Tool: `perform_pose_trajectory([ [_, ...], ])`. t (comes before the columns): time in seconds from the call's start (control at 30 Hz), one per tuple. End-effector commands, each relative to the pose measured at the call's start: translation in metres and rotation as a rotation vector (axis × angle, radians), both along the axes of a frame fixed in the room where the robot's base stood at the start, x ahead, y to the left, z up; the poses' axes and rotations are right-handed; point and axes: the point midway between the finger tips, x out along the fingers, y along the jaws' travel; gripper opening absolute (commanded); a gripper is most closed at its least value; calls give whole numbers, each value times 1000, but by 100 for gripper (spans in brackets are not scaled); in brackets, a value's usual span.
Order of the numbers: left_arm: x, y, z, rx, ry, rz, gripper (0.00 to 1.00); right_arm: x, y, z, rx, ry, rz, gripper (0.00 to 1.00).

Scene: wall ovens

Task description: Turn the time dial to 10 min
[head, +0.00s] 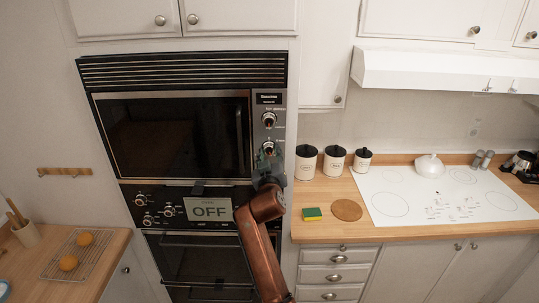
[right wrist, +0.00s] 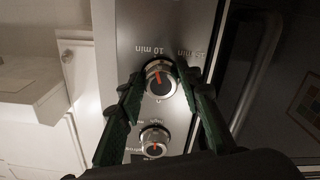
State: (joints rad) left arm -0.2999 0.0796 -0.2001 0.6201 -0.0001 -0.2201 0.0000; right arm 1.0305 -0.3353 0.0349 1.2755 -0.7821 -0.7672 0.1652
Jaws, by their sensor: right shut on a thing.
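The time dial (right wrist: 159,79) is a round silver knob with a red pointer line. In the right wrist view it sits between the two fingers of my right gripper (right wrist: 159,85), which is shut on it. The red line runs near vertical, tilted slightly left, with its upper end toward the "10 min" label (right wrist: 151,50). In the head view my right gripper (head: 268,160) is at the lower dial (head: 267,147) on the microwave panel and partly covers it. My left gripper is not in view.
A second dial (right wrist: 153,142) shows near the time dial; in the head view it is the upper one (head: 269,119). The dark microwave door (head: 175,135) is left of the panel. Canisters (head: 306,162), a sponge (head: 313,213) and a cooktop (head: 440,195) are on the right counter.

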Motion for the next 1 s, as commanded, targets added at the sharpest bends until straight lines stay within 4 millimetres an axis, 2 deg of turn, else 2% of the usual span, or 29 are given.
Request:
perform_pose_trajectory([
  [0.37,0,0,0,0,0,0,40,1,0,-4,4,7,-1,8],
  [0.4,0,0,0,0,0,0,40,1,0,-4,4,7,-1,34],
  [0.63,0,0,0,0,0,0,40,0,0,-2,3,4,0,50],
  [0.87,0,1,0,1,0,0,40,0,0,-1,3,2,0,50],
  [1.0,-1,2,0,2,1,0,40,0,0,8,3,-1,0,50],
])
